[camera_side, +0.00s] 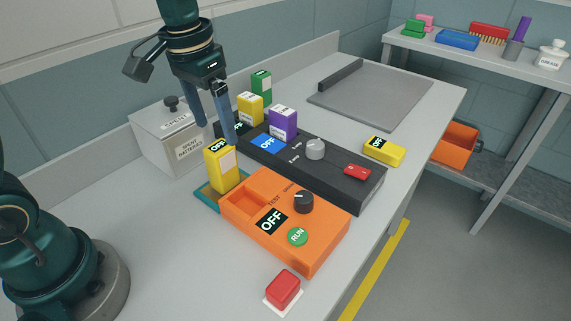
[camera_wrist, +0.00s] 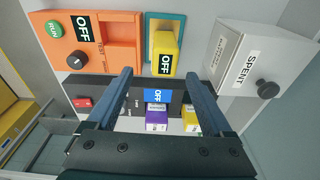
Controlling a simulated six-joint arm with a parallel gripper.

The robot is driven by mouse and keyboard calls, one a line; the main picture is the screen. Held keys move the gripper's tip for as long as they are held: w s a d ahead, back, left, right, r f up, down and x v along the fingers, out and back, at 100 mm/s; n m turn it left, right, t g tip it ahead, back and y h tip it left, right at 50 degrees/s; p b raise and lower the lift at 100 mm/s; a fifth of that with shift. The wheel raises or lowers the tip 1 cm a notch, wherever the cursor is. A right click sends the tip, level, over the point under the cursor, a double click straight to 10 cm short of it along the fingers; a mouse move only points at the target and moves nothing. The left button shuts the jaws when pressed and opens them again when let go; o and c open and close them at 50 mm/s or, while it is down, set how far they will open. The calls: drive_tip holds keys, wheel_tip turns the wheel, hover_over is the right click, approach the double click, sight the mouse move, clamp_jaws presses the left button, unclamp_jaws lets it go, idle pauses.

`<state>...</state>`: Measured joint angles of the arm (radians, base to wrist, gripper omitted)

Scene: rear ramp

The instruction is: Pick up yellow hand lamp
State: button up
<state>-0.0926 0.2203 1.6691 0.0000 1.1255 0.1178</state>
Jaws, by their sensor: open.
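A yellow block with an OFF label (camera_side: 222,168) stands upright on a teal tray (camera_side: 205,194), behind the orange tester. It also shows in the wrist view (camera_wrist: 165,48), beyond my fingertips. A second yellow piece with an OFF label (camera_side: 384,152) lies on the bench right of the black charger. Both could pass for the yellow hand lamp; I cannot tell which it is by name. My gripper (camera_side: 216,132) is open and empty, above and just behind the upright yellow block. Its two fingers (camera_wrist: 158,80) spread apart in the wrist view, with nothing between them touching.
The orange tester (camera_side: 320,228) and black charger (camera_side: 340,182) fill the middle bench. Purple (camera_side: 283,123), yellow (camera_side: 250,109) and green (camera_side: 261,88) blocks stand around the charger's far end. A spent-batteries box (camera_side: 165,148) is left. A red button (camera_side: 283,288) is in front.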

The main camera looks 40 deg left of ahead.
sight(219, 146)
drive_tip(key=shift+g, duration=0.6)
drive_tip(key=f, duration=0.4)
drive_tip(key=shift+w+a, duration=0.35)
drive_tip(key=shift+w, duration=0.05)
drive_tip(key=shift+f, duration=2.7)
clamp_jaws()
